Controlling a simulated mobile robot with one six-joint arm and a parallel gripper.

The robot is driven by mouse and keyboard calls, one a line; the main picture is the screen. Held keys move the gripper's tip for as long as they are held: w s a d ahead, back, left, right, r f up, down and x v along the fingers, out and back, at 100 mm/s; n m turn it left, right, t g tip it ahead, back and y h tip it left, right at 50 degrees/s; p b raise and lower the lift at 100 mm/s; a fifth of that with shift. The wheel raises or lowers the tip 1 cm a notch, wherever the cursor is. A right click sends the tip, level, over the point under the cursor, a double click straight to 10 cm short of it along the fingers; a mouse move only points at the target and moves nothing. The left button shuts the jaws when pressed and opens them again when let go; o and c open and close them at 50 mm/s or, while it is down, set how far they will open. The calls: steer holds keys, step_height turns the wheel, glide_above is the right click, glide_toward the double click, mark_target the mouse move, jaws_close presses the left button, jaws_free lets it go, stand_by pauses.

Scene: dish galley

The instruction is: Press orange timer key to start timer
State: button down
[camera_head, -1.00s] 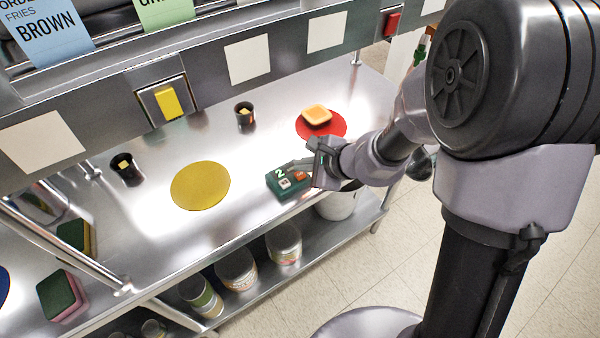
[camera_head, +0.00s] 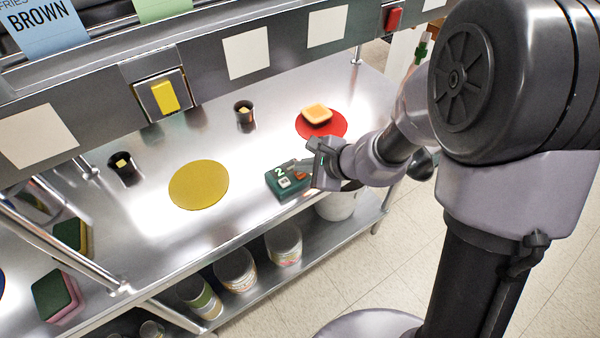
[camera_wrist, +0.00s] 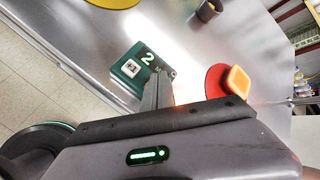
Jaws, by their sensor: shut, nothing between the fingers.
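The green timer (camera_head: 287,190) sits near the front edge of the steel counter, with a white figure 2 and a white "+1" key (camera_head: 285,182). It also shows in the wrist view (camera_wrist: 124,82), where the key reads "+1". My gripper (camera_head: 288,166) is shut and empty, its fingertips over the timer's right part. In the wrist view the fingertips (camera_wrist: 165,74) reach the timer's edge beside the 2. The orange key is mostly or wholly hidden behind my gripper; I cannot tell whether the tips touch it.
A red disc (camera_head: 336,133) with an orange-topped sponge-like block (camera_head: 316,114) lies behind my gripper. A yellow disc (camera_head: 198,185) lies to the left. Two dark cups (camera_head: 245,118) stand further back. A yellow wall switch (camera_head: 165,97) is on the back panel. Tins fill the lower shelf.

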mark_target(303, 175)
steer(key=shift+f+b, duration=0.45)
steer(key=shift+b, duration=0.15)
stand_by(0.6)
steer(key=shift+r, duration=0.15)
steer(key=shift+r+p, duration=0.65)
steer(key=shift+r, duration=0.15)
step_height(303, 175, up, 5)
steer(key=p, duration=0.4)
stand_by(0.5)
